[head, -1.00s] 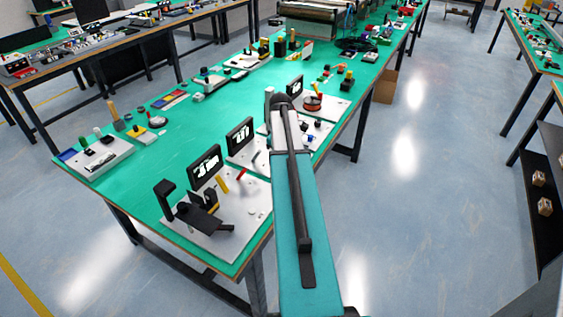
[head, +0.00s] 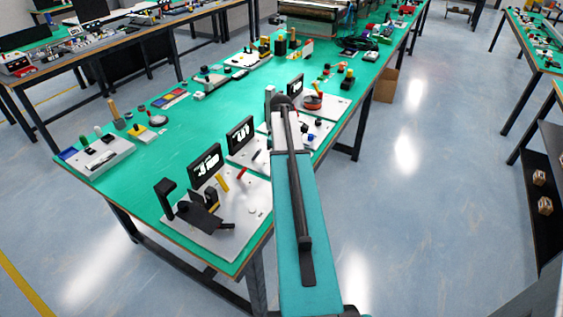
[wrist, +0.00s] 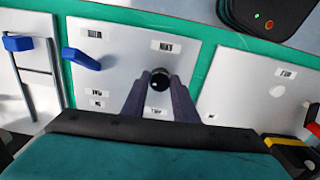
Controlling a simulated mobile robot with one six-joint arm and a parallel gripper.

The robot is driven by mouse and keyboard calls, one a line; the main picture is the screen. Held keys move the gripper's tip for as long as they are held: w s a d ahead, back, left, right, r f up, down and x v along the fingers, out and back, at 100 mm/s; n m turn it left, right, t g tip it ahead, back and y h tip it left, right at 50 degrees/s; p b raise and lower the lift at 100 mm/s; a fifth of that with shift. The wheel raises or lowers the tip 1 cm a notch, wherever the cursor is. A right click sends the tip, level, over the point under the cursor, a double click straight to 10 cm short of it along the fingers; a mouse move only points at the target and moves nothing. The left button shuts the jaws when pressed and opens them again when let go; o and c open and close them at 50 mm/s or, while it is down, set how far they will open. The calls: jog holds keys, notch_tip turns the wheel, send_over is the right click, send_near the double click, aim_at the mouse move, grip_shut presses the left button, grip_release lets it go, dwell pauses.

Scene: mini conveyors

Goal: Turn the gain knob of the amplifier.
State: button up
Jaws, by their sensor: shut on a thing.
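In the wrist view, a small round black knob (wrist: 160,79) stands on a white panel (wrist: 120,70) with several small labels, too small to read surely. I take it as the gain knob, though its label is not clear. My gripper (wrist: 160,88) has its two grey fingers on either side of the knob, shut on it. In the head view my arm covers the gripper and the knob, so neither can be seen there.
A blue lever (wrist: 82,58) sits left of the knob on the same panel. Another white panel (wrist: 255,85) lies to the right. In the head view, the green bench (head: 170,165) carries panels with small black screens (head: 240,134) and several other devices.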

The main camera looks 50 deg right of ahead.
jog(key=shift+m, duration=0.3)
jog(key=m, duration=0.5)
jog(key=shift+m, duration=0.4)
jog(key=m, duration=1)
jog(key=shift+m, duration=2.4)
jog(key=o, duration=1.1)
jog(key=shift+c, duration=0.2)
